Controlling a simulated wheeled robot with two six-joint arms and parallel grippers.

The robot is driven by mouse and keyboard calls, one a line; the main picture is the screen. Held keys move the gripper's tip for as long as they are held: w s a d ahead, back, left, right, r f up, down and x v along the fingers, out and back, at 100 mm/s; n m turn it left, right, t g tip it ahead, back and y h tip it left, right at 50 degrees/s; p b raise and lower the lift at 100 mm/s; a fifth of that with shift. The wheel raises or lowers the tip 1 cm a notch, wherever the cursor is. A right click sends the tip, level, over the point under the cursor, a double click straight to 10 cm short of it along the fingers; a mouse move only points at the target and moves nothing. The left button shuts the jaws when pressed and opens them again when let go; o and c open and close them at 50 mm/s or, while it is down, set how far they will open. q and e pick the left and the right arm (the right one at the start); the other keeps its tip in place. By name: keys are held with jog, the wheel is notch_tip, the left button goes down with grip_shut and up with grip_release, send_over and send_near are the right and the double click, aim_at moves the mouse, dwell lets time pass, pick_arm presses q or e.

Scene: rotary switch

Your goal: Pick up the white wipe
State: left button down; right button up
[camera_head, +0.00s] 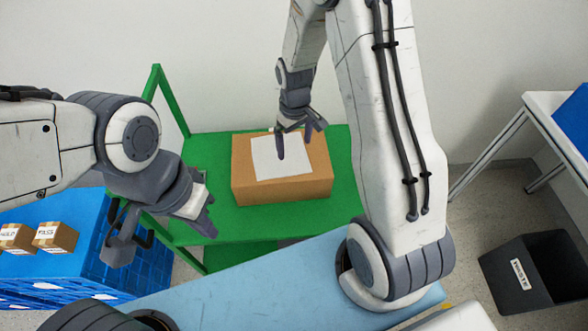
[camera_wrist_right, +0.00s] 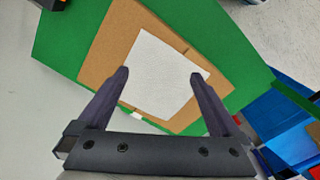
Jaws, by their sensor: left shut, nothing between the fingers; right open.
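The white wipe (camera_head: 268,161) lies flat on top of a brown cardboard box (camera_head: 283,192). In the right wrist view the wipe (camera_wrist_right: 163,68) shows as a white square between and beyond the fingers. My right gripper (camera_head: 296,146) is above the wipe, pointing down, with its fingers apart and nothing between them. It also shows in the right wrist view (camera_wrist_right: 160,76). Whether its fingertips touch the wipe I cannot tell. My left gripper (camera_head: 207,222) is shut and empty, left of the box and in front of the green cart.
The box stands on a green cart (camera_head: 340,170) with an upright handle frame at its left. A blue pallet crate (camera_head: 150,270) with small parcels (camera_head: 57,237) is at the left. A black waste bin (camera_head: 530,275) and a white table (camera_head: 535,100) are at the right.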

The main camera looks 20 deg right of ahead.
aim_at(294, 170)
notch_tip(294, 170, down, 8)
jog(key=b, duration=0.6)
jog(key=shift+f+b, duration=0.1)
jog(key=shift+b, duration=0.3)
jog(key=shift+f+b, duration=0.4)
jog(key=shift+f, duration=0.3)
grip_shut()
jog(key=shift+s, duration=0.1)
jog(key=shift+r, duration=0.1)
notch_tip(294, 170, up, 21)
jog(key=p, duration=1.8)
